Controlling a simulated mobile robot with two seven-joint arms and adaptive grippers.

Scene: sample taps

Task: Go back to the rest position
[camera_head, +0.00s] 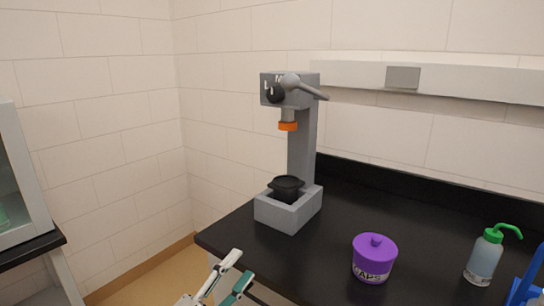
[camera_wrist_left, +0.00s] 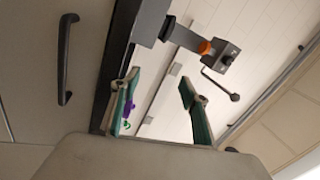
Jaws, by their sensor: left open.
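My left gripper (camera_head: 243,264) is at the bottom of the head view, in front of the black counter's front left edge. Its two fingers, with green pads, are apart and nothing is between them. In the left wrist view the open fingers (camera_wrist_left: 160,80) also show empty. The grey tap stand (camera_head: 302,145) with a lever and an orange nozzle is on the counter beyond the gripper, apart from it. A black cup (camera_head: 287,186) sits in its base. My right gripper is not in view.
A purple lidded pot (camera_head: 374,258) labelled "CAPS" stands on the black counter (camera_head: 350,205). A green-topped wash bottle (camera_head: 485,256) and a partly cut-off blue object (camera_head: 527,287) are at the right. A glass-fronted cabinet (camera_head: 22,180) is at the left edge. Counter behind the pot is clear.

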